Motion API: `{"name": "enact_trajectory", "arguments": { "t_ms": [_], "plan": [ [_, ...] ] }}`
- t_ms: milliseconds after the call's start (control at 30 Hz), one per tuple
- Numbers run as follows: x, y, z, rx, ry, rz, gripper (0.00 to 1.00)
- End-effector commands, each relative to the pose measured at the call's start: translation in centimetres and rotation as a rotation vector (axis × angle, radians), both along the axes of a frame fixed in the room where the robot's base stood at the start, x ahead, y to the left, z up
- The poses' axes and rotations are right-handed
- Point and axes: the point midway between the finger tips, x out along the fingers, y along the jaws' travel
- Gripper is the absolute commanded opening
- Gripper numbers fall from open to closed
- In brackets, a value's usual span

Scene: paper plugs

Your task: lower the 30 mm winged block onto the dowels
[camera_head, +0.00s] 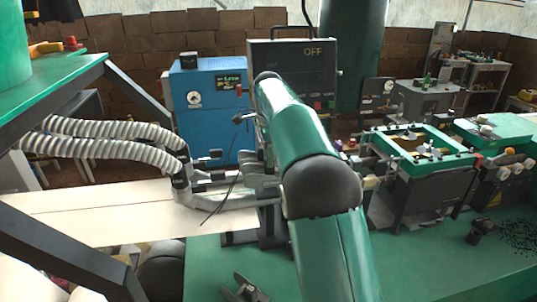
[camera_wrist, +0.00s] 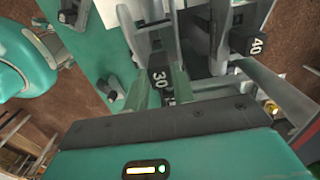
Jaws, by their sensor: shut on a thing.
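In the wrist view my gripper (camera_wrist: 157,93) reaches forward from its green housing. Its two greenish fingers are closed around a dark block marked 30 (camera_wrist: 157,76). Another dark block marked 40 (camera_wrist: 251,44) sits to the right, apart from my fingers, among grey metal parts. The dowels cannot be made out, and I cannot tell how far the 30 block is above its seat. In the head view my green arm hides the gripper and the 30 block.
In the head view a blue cabinet (camera_head: 207,105) and a dark box reading OFF (camera_head: 291,60) stand behind my arm. Ribbed hoses (camera_head: 110,130) run in from the left. A green-framed machine (camera_head: 425,170) stands right. The green bench (camera_head: 430,260) is mostly clear in front.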

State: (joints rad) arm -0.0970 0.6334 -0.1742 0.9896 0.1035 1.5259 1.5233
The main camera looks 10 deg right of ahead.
Motion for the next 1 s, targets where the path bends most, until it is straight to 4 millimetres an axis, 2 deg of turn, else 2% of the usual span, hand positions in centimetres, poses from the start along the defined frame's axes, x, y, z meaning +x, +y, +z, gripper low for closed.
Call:
{"name": "enact_trajectory", "arguments": {
  "t_ms": [1000],
  "plan": [
    [0.0,0.0,-1.9,0.0,-0.002,0.0,0.0]
  ]
}}
